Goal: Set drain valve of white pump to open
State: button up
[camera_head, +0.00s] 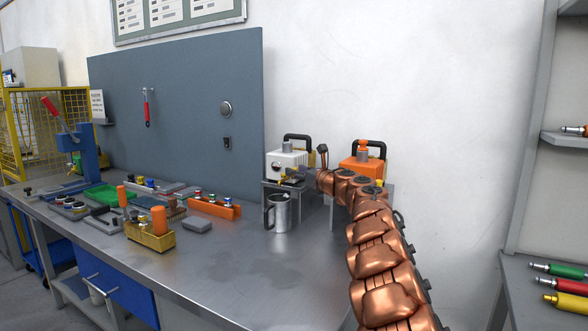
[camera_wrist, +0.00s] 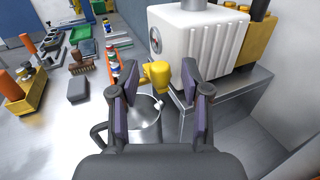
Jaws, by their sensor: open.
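The white pump (camera_head: 288,161) stands on a small metal stand at the back of the bench. In the wrist view the pump (camera_wrist: 212,42) fills the upper right, with a round dial on its left face. A yellow drain valve (camera_wrist: 157,73) sticks out low from its left side. My gripper (camera_wrist: 160,88) is open, with one dark finger on each side of the valve in the picture; I cannot tell whether either touches it. In the head view my gripper (camera_head: 296,174) is in front of the pump and hides the valve area.
A metal mug (camera_head: 279,214) stands below the valve; it also shows in the wrist view (camera_wrist: 145,128). An orange pump (camera_head: 363,161) stands at the right. A yellow box (camera_head: 150,234) and orange rack (camera_head: 214,208) lie left. The front of the bench is clear.

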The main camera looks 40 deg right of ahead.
jog(key=shift+w+d+r+p, duration=0.15)
jog(key=shift+w+p, duration=0.2)
jog(key=shift+w, duration=0.55)
jog(key=shift+c, duration=0.3)
grip_shut()
